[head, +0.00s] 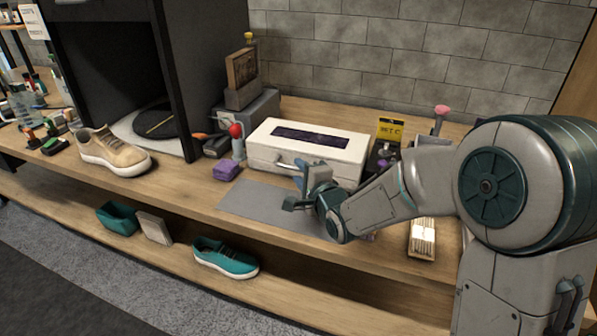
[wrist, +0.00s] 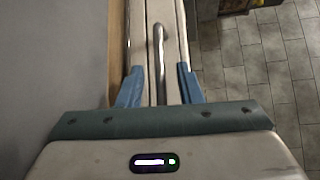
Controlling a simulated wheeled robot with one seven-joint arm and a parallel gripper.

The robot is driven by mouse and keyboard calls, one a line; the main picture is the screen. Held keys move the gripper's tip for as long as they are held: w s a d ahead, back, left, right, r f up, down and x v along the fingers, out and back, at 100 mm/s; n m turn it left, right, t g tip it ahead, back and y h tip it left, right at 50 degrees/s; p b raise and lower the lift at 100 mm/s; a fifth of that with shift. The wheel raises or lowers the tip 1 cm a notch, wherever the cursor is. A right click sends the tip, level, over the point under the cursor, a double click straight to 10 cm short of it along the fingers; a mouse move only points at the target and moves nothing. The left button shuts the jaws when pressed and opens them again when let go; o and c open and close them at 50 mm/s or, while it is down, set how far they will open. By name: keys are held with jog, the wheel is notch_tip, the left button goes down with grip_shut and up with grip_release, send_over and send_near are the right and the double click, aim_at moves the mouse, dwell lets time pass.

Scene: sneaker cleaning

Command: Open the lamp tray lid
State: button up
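The lamp tray is a white box (head: 335,150) with a dark purple window panel in its shut lid (head: 350,134). It stands on the bench near the middle of the head view. A metal bar handle (head: 286,163) runs along its front; it also shows in the wrist view (wrist: 158,50). My gripper (head: 301,176) is at the front of the box, by the handle's right part. In the wrist view its two blue fingers (wrist: 160,85) are spread, with the handle between them and a gap on each side. Contact is not visible.
A grey mat (head: 255,199) lies in front of the box. A purple sponge (head: 226,170) and a red-topped bottle (head: 237,140) stand left of it. A yellow card (head: 389,130) is at the right. A tan sneaker (head: 112,152) sits farther left.

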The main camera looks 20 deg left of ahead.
jog(key=shift+x, duration=0.85)
grip_shut()
jog(key=shift+r, duration=0.15)
